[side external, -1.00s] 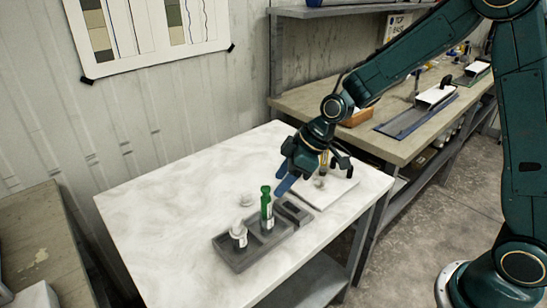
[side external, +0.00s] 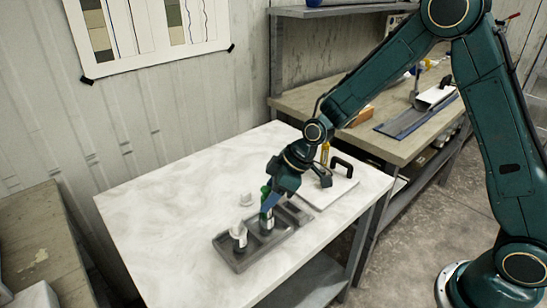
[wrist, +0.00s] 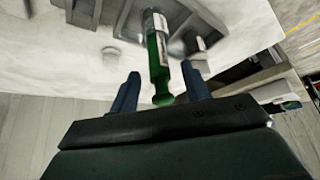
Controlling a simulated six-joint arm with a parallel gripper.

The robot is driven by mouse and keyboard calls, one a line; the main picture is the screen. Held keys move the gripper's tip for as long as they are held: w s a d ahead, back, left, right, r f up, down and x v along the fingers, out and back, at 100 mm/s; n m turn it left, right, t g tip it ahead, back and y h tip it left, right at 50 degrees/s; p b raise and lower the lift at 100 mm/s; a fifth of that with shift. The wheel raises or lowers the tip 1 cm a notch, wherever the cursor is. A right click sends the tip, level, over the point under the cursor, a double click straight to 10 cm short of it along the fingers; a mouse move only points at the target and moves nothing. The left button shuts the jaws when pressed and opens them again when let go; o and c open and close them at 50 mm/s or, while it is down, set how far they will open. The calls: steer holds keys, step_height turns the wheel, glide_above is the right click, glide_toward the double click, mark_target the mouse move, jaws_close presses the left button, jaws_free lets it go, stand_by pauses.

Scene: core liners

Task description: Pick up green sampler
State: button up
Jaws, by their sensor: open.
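The green sampler (wrist: 155,52) stands upright in the middle section of a dark grey tray (side external: 237,264). It has a green top and a pale label lower down. In the side view its green top (side external: 265,190) shows just beside my gripper (side external: 268,200), which partly hides it. In the wrist view my gripper (wrist: 160,92) is open, with one blue finger on each side of the sampler's green upper part. Gaps show between the sampler and both fingers, so it is not held.
A white-capped sampler (side external: 239,232) stands in the tray's left section. A small white object (side external: 246,199) lies on the white table behind the tray. A white board with a black handle (side external: 342,164) lies to the right. The table's left part is clear.

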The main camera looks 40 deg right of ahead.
steer(key=shift+x, duration=1)
jaws_close()
steer(key=shift+r, duration=0.15)
step_height(320, 180, up, 20)
stand_by(0.5)
stand_by(0.4)
